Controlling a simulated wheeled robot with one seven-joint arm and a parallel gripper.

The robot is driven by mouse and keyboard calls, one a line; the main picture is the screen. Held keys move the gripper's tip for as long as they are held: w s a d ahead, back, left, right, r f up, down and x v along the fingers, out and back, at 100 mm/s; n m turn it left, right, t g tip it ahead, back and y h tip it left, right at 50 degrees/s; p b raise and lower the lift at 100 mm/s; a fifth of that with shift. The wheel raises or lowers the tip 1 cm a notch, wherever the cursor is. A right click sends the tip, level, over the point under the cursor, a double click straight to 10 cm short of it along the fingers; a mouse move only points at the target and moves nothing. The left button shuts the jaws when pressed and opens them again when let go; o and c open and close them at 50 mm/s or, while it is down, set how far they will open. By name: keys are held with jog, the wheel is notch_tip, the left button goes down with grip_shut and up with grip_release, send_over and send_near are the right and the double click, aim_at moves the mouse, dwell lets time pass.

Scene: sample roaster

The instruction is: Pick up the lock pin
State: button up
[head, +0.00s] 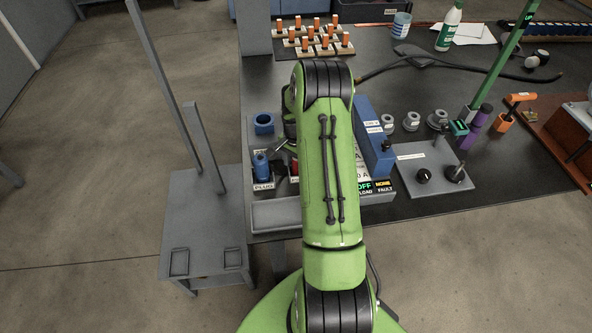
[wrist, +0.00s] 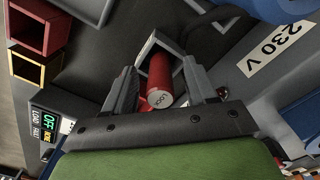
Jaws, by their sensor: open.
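The lock pin (wrist: 160,80) is a red cylinder with lettering on its pale end, seen in the wrist view. It sits in a grey square-edged holder (wrist: 147,48). My gripper (wrist: 162,75) is open, with one finger on each side of the pin. A gap seems to show beside the pin on the right; whether the left finger touches it I cannot tell. In the head view my green arm hides the pin and most of the gripper.
A blue plug (head: 261,163) and a blue socket block (head: 263,124) stand left of my arm. In the wrist view a red square socket (wrist: 40,27) and a "230 V" label (wrist: 262,52) flank the gripper.

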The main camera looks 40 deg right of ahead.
jog(key=shift+c, duration=1.1)
grip_shut()
